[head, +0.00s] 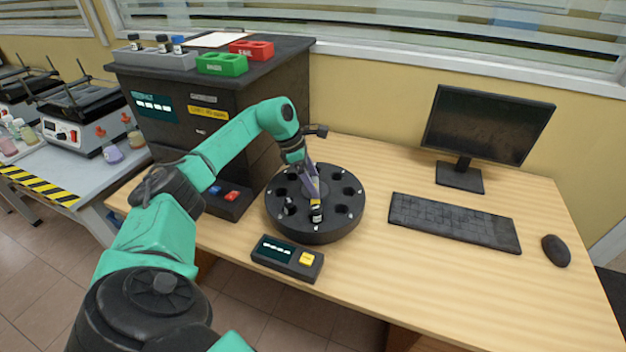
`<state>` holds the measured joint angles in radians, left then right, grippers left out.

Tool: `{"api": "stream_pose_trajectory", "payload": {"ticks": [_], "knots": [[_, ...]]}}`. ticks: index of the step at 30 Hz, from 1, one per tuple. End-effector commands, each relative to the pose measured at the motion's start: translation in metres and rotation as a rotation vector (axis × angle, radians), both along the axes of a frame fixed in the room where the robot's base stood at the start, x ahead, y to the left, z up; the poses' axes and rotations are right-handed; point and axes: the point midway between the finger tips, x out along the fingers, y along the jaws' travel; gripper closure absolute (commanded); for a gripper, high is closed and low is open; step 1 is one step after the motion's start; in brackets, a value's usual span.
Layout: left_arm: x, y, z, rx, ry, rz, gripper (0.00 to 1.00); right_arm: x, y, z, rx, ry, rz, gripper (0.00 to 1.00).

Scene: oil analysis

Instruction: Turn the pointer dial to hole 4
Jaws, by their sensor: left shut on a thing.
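The round black dial unit (338,228) stands on the wooden desk, with a ring of dark holes in its top. Small white marks sit by the holes, too small to read. My left gripper (312,186) reaches down over its middle and is shut on the pointer dial (316,203), whose yellow and dark part shows below the fingers. The pointer extends toward the near side of the ring. The gripper hides part of the centre, so which numbered hole it points to cannot be told. My right gripper is not in view.
A small box with a screen and yellow button (288,258) sits just in front of the dial unit. A dark cabinet (205,115) stands behind left. A keyboard (453,222), monitor (487,125) and mouse (556,251) are to the right. The desk's front right is clear.

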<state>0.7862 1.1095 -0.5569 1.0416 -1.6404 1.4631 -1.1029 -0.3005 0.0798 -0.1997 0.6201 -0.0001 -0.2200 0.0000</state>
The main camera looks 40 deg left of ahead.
Motion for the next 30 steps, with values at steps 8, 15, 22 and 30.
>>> {"api": "stream_pose_trajectory", "payload": {"ticks": [8, 15, 22, 30], "knots": [[0.001, 0.001, 0.002, 0.001, -0.005, 0.003, 0.0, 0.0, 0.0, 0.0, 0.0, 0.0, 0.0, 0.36], [0.0, 0.0, 0.0, 0.002, -0.002, 0.03, 0.0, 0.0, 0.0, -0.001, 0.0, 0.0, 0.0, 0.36], [-0.002, -0.001, -0.003, 0.005, -0.003, 0.303, 0.0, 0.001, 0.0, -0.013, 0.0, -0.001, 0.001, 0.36], [-0.002, -0.005, -0.001, 0.003, -0.006, 0.731, 0.0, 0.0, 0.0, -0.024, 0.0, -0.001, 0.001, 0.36]]}}
